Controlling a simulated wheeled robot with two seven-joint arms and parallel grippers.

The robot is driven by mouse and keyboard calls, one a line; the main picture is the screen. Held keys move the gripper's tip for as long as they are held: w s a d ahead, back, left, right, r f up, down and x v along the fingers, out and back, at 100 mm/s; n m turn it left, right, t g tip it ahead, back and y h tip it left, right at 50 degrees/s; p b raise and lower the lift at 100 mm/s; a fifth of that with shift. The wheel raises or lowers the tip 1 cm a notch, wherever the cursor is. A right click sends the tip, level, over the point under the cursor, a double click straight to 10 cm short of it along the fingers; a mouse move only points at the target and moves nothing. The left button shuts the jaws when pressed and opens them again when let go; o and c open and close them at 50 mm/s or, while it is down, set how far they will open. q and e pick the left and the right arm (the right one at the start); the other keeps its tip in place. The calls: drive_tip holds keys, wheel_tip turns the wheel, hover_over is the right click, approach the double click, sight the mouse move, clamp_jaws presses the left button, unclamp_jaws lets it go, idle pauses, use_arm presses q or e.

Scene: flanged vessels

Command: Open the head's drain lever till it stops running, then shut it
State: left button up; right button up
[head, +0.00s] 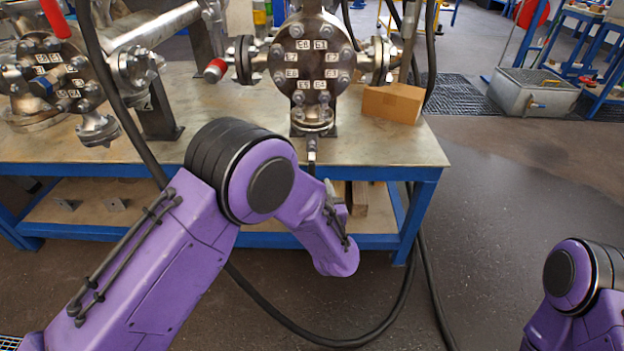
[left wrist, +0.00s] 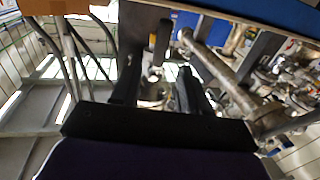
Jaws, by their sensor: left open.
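I cannot pick out the drain lever for sure, nor any running liquid. In the head view my left arm reaches in front of the bench, and its gripper is mostly hidden behind the purple wrist. In the left wrist view my left gripper (left wrist: 157,88) is open below the bench edge, with a dark stem (left wrist: 161,42) and pale metal beyond the fingers. My right gripper is out of view.
The bench top (head: 230,115) holds a cardboard box (head: 393,102) at right and another flanged vessel (head: 62,82) at left. A red-ended handle (head: 215,69) sits left of the head. A dark hose (head: 418,230) hangs in front. Open floor lies at right.

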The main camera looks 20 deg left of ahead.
sight(312, 172)
use_arm(q)
drive_tip(key=b+x, duration=0.1)
drive_tip(key=x, duration=0.7)
drive_tip(key=shift+w+a+f, duration=0.1)
drive_tip(key=shift+w+a, duration=0.05)
clamp_jaws()
